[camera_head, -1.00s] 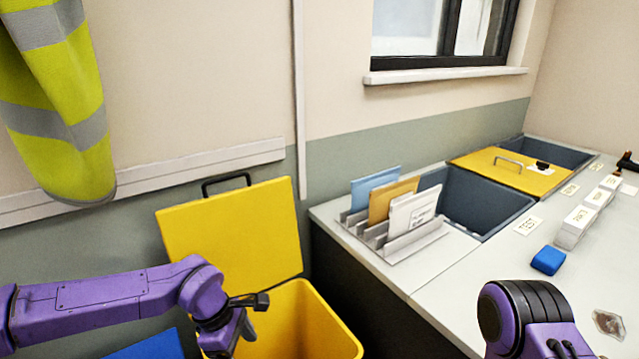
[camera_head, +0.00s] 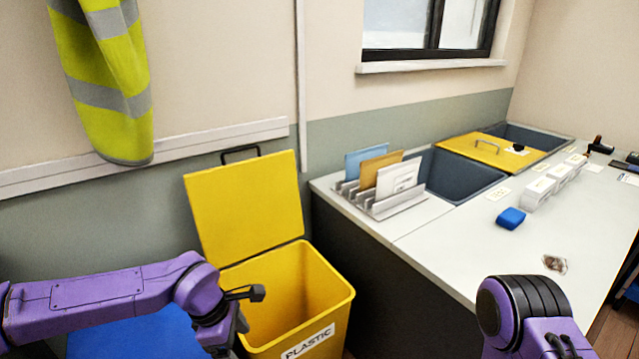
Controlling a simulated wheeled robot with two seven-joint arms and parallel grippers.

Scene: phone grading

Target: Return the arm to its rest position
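My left arm comes in from the left, purple, and ends in a dark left gripper (camera_head: 243,294) beside the open yellow bin (camera_head: 318,262). The gripper overlaps the bin's left side in the view; whether it is over the opening I cannot tell. I see nothing held, but its finger gap is not clear. My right arm shows at the bottom right as a purple link with a black ribbed joint. The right gripper's fingers are out of the picture.
The yellow bin's lid (camera_head: 245,205) stands open against the wall. The white worktop (camera_head: 450,250) on the right carries a file rack (camera_head: 395,205), a blue block (camera_head: 510,218) and several white boxes (camera_head: 540,190). A hi-vis vest (camera_head: 110,95) hangs at upper left.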

